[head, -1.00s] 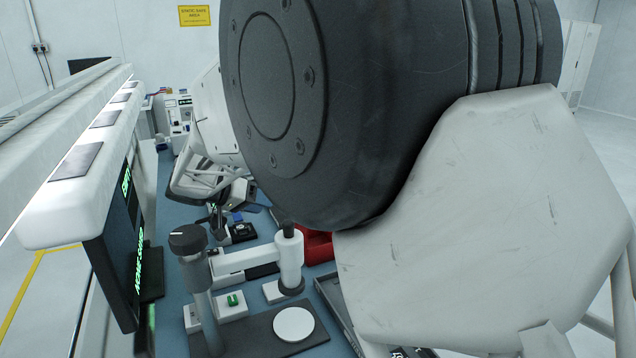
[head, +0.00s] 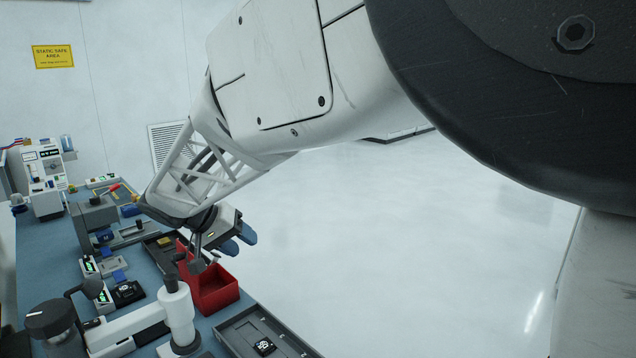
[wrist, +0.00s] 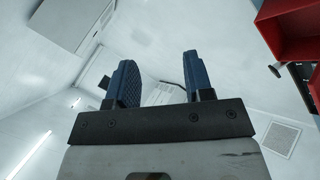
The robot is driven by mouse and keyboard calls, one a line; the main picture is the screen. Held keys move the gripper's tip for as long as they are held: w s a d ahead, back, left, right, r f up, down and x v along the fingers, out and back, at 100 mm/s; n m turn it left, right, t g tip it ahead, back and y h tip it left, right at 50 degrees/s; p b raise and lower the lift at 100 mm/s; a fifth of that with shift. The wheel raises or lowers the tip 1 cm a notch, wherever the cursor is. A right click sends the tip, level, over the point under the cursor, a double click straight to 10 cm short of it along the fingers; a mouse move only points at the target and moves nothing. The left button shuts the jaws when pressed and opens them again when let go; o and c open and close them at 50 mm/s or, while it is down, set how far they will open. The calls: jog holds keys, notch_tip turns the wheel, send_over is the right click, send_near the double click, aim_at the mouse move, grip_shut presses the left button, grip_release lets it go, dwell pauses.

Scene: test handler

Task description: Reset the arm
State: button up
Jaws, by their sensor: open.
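My gripper (head: 238,240) is at the end of my white arm in the head view, just beyond the red bin and near the right edge of the blue bench. Its two blue fingers point to the right. In the wrist view my gripper (wrist: 162,80) has its fingers spread well apart with nothing between them.
A red bin (head: 222,298) stands at the bench edge and also shows in the wrist view (wrist: 290,35). A dark tray (head: 240,332) holds a small chip part. A white-armed stand (head: 125,328) is in front. Instruments crowd the far bench (head: 33,245); the floor at right is clear.

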jog(key=s+d+r+g+y, duration=0.15)
jog(key=s+d, duration=0.45)
jog(key=d, duration=0.6)
jog(key=s+d+g+y, duration=0.15)
jog(key=s+d, duration=0.45)
jog(key=d, duration=0.6)
jog(key=s+d+f+y, duration=0.2)
jog(key=s+d, duration=0.3)
jog(key=s, duration=0.4)
jog(key=s+d+f+t+y, duration=0.1)
jog(key=s+d+f+y, duration=0.1)
jog(key=s+d, duration=0.4)
jog(key=s+f, duration=0.1)
jog(key=s, duration=0.2)
jog(key=shift+d, duration=0.25)
